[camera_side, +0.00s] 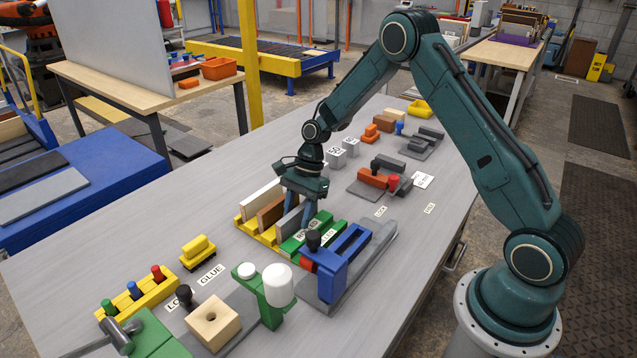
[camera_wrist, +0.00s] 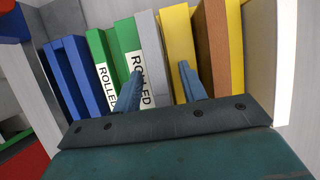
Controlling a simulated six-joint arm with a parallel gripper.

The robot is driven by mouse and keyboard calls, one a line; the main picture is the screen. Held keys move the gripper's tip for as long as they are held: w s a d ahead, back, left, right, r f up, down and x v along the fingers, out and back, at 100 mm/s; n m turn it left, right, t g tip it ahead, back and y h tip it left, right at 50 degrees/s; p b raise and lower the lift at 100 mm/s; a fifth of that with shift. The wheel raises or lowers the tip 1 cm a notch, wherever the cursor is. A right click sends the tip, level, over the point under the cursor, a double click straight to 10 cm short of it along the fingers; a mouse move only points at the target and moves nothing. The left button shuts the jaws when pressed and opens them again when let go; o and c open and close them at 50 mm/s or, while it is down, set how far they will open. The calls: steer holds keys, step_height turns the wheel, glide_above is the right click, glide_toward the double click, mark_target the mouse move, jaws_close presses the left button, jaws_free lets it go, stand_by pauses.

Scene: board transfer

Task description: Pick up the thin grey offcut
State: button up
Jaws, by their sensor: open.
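The thin grey offcut (camera_wrist: 148,42) stands on edge in the wrist view, between a green board labelled ROLLED (camera_wrist: 130,50) and a yellow piece (camera_wrist: 178,45). In the side view the grey offcut (camera_side: 289,224) shows partly among the boards in the yellow rack (camera_side: 262,237), below my gripper. My gripper (camera_wrist: 159,86) is open and empty. Its left finger overlaps the ROLLED green board and its right finger overlaps the yellow piece, with the grey offcut between them in the picture. In the side view my gripper (camera_side: 297,212) points down over the rack. Whether the fingers touch anything is unclear.
A brown board (camera_wrist: 212,45) and a white board (camera_side: 262,197) stand on one side of the offcut. A second green board (camera_wrist: 102,62) and a blue frame (camera_side: 345,258) are on the other.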

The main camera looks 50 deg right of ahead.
mark_target(297, 210)
jaws_close()
steer(key=shift+r, duration=0.15)
step_height(297, 210, up, 20)
stand_by(0.8)
stand_by(0.5)
